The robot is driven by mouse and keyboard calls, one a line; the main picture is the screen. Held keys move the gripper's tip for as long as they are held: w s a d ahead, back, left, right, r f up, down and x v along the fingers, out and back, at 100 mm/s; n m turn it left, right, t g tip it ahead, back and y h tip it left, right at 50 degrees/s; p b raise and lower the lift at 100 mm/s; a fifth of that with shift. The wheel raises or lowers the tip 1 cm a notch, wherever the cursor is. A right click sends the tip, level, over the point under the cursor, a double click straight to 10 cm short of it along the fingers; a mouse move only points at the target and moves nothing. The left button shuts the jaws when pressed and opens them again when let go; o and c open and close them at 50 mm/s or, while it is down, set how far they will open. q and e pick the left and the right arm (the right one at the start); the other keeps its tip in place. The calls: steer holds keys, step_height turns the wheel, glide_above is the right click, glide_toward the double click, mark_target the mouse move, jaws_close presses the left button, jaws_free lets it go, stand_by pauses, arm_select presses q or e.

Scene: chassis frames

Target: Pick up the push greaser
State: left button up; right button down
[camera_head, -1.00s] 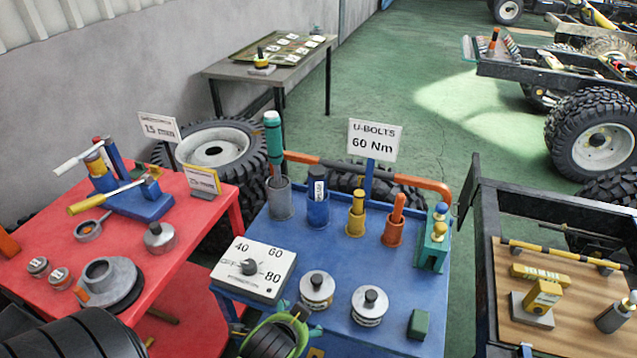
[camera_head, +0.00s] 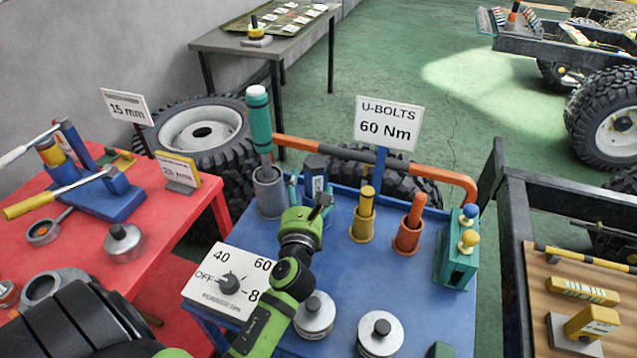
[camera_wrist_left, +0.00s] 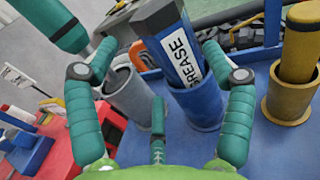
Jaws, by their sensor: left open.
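The push greaser (camera_head: 315,172) appears to be the dark blue, faceted body marked GREASE. It stands in a blue cup on the blue table (camera_head: 395,290). It shows large in the left wrist view (camera_wrist_left: 168,38), slightly tilted there, with its blue cup (camera_wrist_left: 197,103) below. My left gripper (camera_head: 309,192) is open at the near side of the greaser. Its teal fingers stand to either side of the greaser in the wrist view, with visible gaps. In the head view my gripper hides the cup. My right gripper is not in view.
A teal-handled tool (camera_head: 260,120) stands in a grey cup left of the greaser. A yellow tool (camera_head: 366,205) and an orange tool (camera_head: 413,213) stand in cups to its right. A dial box (camera_head: 228,282) and two round knobbed weights lie nearer. A U-BOLTS sign (camera_head: 388,123) rises behind.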

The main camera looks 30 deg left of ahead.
mark_target(310, 180)
arm_select(q)
steer(key=shift+s+d+f, duration=0.1)
steer(key=shift+s+f, duration=0.1)
steer(key=shift+f, duration=0.05)
steer(key=shift+w+a+r, duration=0.2)
steer(key=shift+w, duration=0.25)
steer(key=shift+w+a+r, duration=0.15)
steer(key=shift+w+a, duration=0.05)
steer(key=shift+w, duration=0.25)
steer(key=shift+p+x, duration=0.5)
steer(key=shift+x, duration=1.8)
steer(key=shift+w+d, duration=0.1)
steer(key=c, duration=1.4)
steer(key=shift+r, duration=0.2)
steer(key=shift+c, duration=0.2)
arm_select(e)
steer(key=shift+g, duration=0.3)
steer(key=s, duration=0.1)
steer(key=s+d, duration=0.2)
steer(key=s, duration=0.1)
